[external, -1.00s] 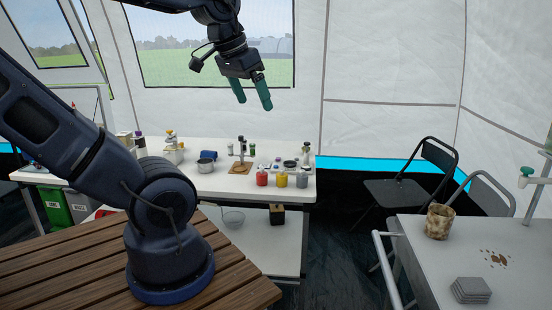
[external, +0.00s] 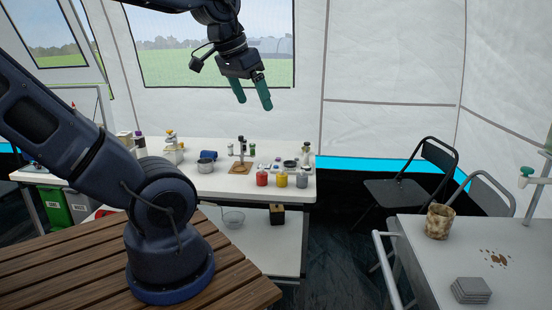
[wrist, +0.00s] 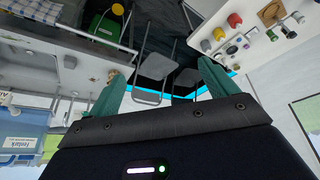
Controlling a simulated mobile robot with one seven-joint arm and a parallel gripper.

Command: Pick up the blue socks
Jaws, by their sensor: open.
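I cannot make out blue socks in either view. In the wrist view the fingers (wrist: 160,72) are also spread and empty.
The white table (external: 213,186) holds red (external: 262,179), yellow (external: 282,180) and grey (external: 302,179) jars and a metal pot (external: 205,166). A grey table (external: 415,250) on the right carries a stained pot (external: 439,221) and stacked grey squares (external: 470,290). Folding chairs (external: 410,190) stand behind it.

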